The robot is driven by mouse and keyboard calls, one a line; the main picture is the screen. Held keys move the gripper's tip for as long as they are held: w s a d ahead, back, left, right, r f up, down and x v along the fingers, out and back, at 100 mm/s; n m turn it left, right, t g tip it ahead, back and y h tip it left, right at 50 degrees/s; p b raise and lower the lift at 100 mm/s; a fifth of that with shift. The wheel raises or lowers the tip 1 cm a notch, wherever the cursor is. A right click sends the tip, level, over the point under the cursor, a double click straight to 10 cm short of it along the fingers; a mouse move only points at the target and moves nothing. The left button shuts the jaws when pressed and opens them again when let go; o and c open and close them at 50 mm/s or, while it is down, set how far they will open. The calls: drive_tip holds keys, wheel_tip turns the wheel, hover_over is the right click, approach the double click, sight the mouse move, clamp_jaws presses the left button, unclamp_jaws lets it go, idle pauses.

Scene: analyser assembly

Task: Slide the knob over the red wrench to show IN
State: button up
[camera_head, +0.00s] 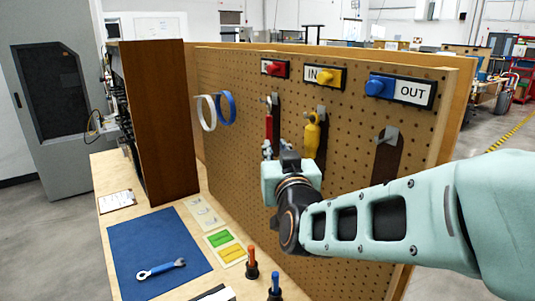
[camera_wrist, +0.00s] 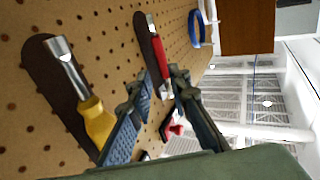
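The red wrench (camera_head: 268,125) hangs high on the pegboard, beside the yellow wrench. Above it is a small label plate with a red knob (camera_head: 273,68); its lettering is too small to read. My gripper (camera_head: 268,150) is in front of the board, below the red wrench in the head view. In the wrist view, which is turned, the fingers (camera_wrist: 160,76) are apart with nothing held. The red wrench (camera_wrist: 158,52) shows beyond and between the fingertips. A red part, probably the red knob (camera_wrist: 174,130), shows between the fingers, partly hidden.
The yellow knob (camera_head: 325,77) leaves IN showing; the blue knob (camera_head: 380,86) leaves OUT showing. The yellow wrench (camera_head: 313,135) hangs close by. A blue wrench (camera_head: 162,268) lies on the blue mat (camera_head: 140,235). White and blue rings (camera_head: 226,107) hang at left.

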drive_tip(key=w, duration=0.6)
drive_tip(key=w+a, duration=0.1)
drive_tip(key=w, duration=0.2)
drive_tip(key=shift+w+p, duration=0.3)
drive_tip(key=shift+p, duration=0.1)
clamp_jaws()
drive_tip(key=shift+o, duration=2.3)
unclamp_jaws()
drive_tip(key=shift+s, duration=0.2)
approach(270, 133)
